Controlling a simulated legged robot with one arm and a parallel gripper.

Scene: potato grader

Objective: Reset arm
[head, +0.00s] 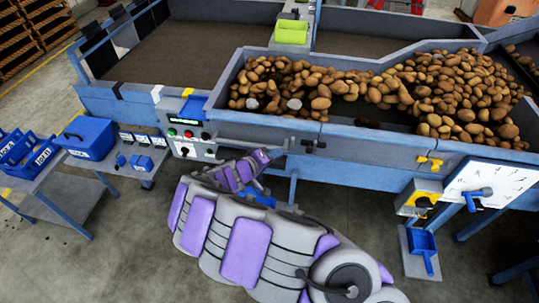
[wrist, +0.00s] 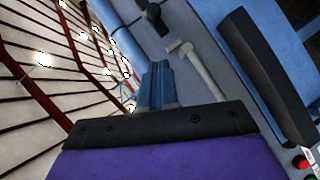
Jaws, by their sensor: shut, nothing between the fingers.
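My arm, in grey and purple panels, reaches from the bottom of the head view towards the front of the grader. My gripper (head: 272,153) is at its far end, close below the grader's front edge and right of the control panel (head: 186,137). In the wrist view the purple and black gripper (wrist: 160,127) fills the bottom. It is shut with nothing seen held. I cannot tell whether it touches the grader.
Potatoes (head: 440,88) lie in the grader's blue trough (head: 345,140). A dark handle (head: 313,146) juts from its front edge. Blue bins (head: 88,138) stand on a side table at left. A white dial board (head: 490,183) is at right. The floor at lower left is clear.

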